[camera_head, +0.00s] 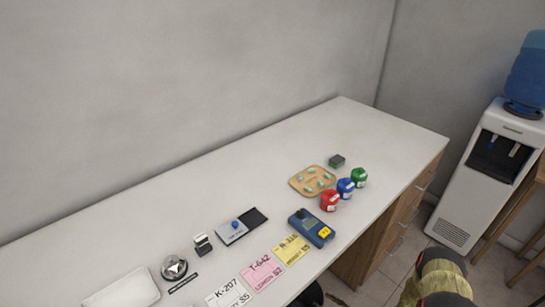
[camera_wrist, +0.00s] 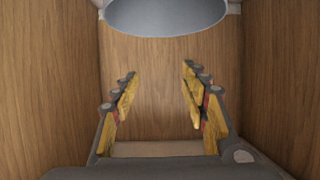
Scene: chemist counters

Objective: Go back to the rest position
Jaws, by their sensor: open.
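My gripper (camera_wrist: 158,90) shows in the wrist view, with its two yellow-padded fingers spread apart. Nothing is between the fingers. Beyond them is a plain brown wood panel (camera_wrist: 155,110), with more wood on the left and right sides. A rounded grey-blue shape (camera_wrist: 165,15) fills the top of the wrist view; I cannot tell what it is. My gripper cannot be made out in the head view.
A white counter (camera_head: 170,215) runs along the wall. On it are red (camera_head: 330,201), blue (camera_head: 345,188) and green (camera_head: 359,178) containers, a wooden board (camera_head: 300,184), a blue device (camera_head: 312,228), price cards (camera_head: 262,271) and a white tray (camera_head: 122,289). A water cooler (camera_head: 487,175) stands at right.

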